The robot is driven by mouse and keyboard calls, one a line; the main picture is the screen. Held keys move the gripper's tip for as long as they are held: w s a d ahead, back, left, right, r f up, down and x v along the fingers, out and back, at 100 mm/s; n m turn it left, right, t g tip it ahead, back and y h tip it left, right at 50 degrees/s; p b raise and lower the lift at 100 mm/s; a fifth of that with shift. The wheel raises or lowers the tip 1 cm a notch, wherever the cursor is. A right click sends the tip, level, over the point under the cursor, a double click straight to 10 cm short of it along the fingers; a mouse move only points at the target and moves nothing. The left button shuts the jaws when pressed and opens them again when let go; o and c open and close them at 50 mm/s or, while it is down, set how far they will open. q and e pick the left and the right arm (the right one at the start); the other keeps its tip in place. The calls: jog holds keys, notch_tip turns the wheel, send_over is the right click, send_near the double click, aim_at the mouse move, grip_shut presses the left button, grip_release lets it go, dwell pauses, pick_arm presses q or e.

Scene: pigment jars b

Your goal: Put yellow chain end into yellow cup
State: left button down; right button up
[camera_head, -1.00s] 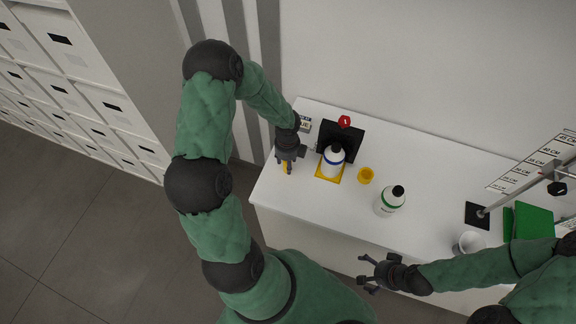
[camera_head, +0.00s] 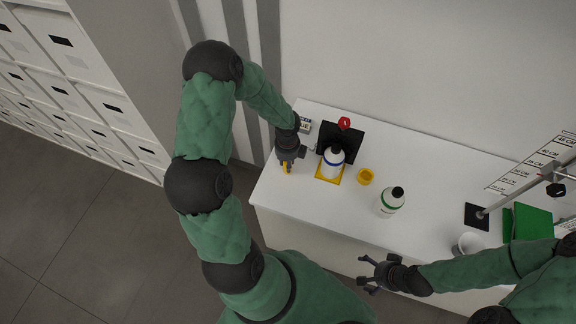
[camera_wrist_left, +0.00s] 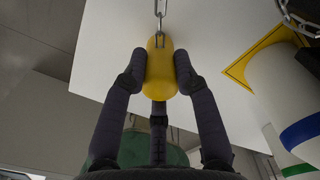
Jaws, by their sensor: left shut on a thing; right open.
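My left gripper (camera_head: 288,168) is at the left end of the white table, left of the white bottle. In the left wrist view its fingers (camera_wrist_left: 160,80) are shut on the yellow chain end (camera_wrist_left: 159,62), a rounded yellow piece with metal chain links (camera_wrist_left: 159,12) running up from it. In the head view only a bit of yellow shows under the gripper. The small yellow cup (camera_head: 365,177) stands on the table to the right, apart from the gripper. My right gripper (camera_head: 368,272) is open and empty, before the table's front edge.
A blue-banded white bottle (camera_head: 332,162) stands on a yellow square (camera_head: 328,179) between the left gripper and the cup. A black panel with a red knob (camera_head: 344,123) is behind it. A green-banded bottle (camera_head: 389,201) stands right of the cup. A white mug (camera_head: 469,243) is farther right.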

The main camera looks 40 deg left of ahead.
pick_arm(q)
jog(key=shift+r+p, duration=0.6)
jog(key=shift+r, duration=0.1)
dwell(0.4)
notch_tip(320, 180, up, 18)
jog(key=p, duration=1.6)
jog(key=shift+r, duration=0.2)
dwell(1.2)
jog(key=shift+w, duration=0.1)
jog(key=w+d+b, duration=0.1)
jog(key=w+d, duration=0.6)
jog(key=d, duration=0.5)
jog(key=w+d+b, duration=0.2)
jog(key=w+d, duration=0.6)
jog(key=d, duration=0.4)
jog(key=shift+d+b, duration=0.3)
dwell(1.8)
